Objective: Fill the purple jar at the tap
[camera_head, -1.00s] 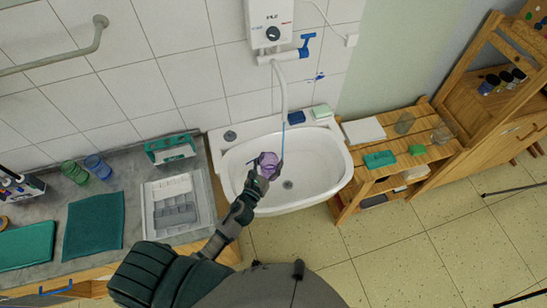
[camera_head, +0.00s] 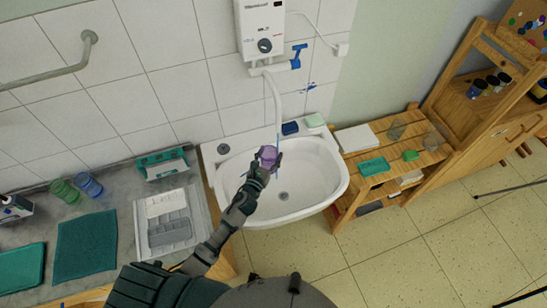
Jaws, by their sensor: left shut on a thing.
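The purple jar (camera_head: 268,154) is over the white sink basin (camera_head: 319,170), left of its middle. My left gripper (camera_head: 265,167) is shut on the jar and partly hides it. The tap's white spout (camera_head: 272,95) curves down from the water heater (camera_head: 262,28), with a blue handle (camera_head: 297,56) at its right. A thin blue stream (camera_head: 278,130) comes down from the spout to the jar's right edge; I cannot tell whether it enters the jar. The inside of the jar is not clear. My right gripper is not in view.
A grey counter (camera_head: 105,195) at left holds green and blue glasses (camera_head: 88,184), a teal box (camera_head: 163,164), a grey tray (camera_head: 170,222) and dark green cloths (camera_head: 85,246). A wooden shelf (camera_head: 385,165) stands right of the sink. A blue sponge (camera_head: 290,128) lies on the sink's back rim.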

